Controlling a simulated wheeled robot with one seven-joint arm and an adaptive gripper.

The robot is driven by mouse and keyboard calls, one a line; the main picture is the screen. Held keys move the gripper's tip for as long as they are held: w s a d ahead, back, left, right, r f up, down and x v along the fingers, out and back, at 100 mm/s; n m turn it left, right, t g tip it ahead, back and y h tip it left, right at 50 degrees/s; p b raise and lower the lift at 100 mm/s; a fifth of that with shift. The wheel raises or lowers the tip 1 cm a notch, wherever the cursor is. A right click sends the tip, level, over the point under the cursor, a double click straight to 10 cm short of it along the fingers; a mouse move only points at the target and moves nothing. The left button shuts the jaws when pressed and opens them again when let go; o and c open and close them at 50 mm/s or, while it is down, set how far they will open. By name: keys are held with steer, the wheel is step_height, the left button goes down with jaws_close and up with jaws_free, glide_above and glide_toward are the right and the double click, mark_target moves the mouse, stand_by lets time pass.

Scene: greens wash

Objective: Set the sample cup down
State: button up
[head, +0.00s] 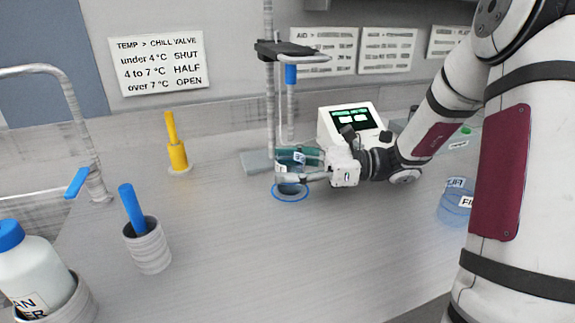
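The sample cup (290,183) looks like a small, clear, greyish vessel with a white label near its top. It appears upright between the fingers of my gripper (300,167), which reaches in from the right and is closed around it. The cup is low over a blue ring (290,198) on the counter; I cannot tell whether its base touches the surface. The fingers hide part of the cup.
A stand (268,110) with a blue-topped probe (291,75) rises just behind my gripper. A display box (349,118) stands behind it. A yellow-handled valve (177,155), a grey holder (148,248) and a white bottle (30,262) are left. The front middle counter is clear.

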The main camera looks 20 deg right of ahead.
stand_by(0.3)
steer(key=shift+d+r, duration=0.15)
steer(key=p+v, duration=0.2)
steer(key=v, duration=0.9)
steer(key=shift+s+d, duration=0.15)
steer(key=shift+d, duration=0.15)
